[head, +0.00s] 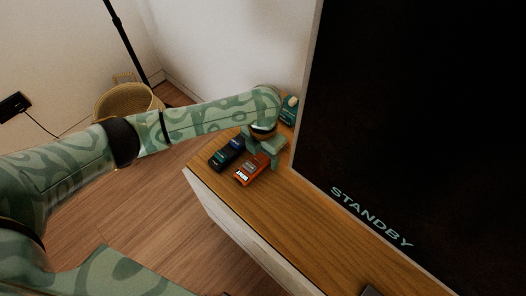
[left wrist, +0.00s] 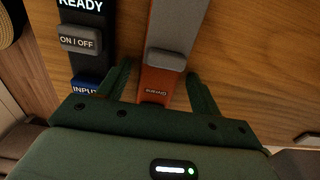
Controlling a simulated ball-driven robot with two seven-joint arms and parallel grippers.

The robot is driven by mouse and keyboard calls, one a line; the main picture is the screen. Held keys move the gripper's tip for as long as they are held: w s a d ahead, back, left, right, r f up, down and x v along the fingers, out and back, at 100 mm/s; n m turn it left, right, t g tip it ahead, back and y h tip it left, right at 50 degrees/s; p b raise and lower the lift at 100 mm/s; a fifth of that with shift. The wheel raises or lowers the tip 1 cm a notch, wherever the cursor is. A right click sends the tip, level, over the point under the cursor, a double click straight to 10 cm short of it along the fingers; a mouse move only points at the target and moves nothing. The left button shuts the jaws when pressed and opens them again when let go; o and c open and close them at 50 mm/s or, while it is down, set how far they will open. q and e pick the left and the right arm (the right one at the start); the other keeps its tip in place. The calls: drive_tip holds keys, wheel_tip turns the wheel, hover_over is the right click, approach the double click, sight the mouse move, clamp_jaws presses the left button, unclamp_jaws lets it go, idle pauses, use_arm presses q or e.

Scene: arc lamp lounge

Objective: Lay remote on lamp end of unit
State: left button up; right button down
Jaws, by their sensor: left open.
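An orange remote-like handset (head: 252,169) with a pale label lies flat on the wooden unit (head: 300,208), near its far left end. A dark handset with blue (head: 228,153) lies beside it on the left. My left gripper (head: 265,147) is open, over the far end of the orange one. In the left wrist view the open fingers (left wrist: 158,72) stand either side of the orange handset (left wrist: 168,40), which has a grey button. The dark handset (left wrist: 82,40), marked READY, ON/OFF and INPUT, lies outside the left finger. Contact cannot be told. My right gripper is not in view.
A large screen (head: 420,110) reading STANDBY stands along the unit's back. A small green item with a pale top (head: 290,110) stands behind my gripper. A black pole (head: 128,42) and a basket (head: 125,101) are on the floor side.

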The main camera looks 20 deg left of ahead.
sight(263, 156)
use_arm(q)
wheel_tip(263, 156, up, 12)
drive_tip(key=p, duration=0.7)
drive_tip(key=shift+r, duration=0.2)
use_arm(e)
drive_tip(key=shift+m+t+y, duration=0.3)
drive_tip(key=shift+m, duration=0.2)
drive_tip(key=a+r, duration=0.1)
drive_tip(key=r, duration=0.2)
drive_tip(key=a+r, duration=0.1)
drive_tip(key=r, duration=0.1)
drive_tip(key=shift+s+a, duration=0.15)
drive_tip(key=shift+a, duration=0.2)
use_arm(q)
drive_tip(key=shift+s+f, duration=0.1)
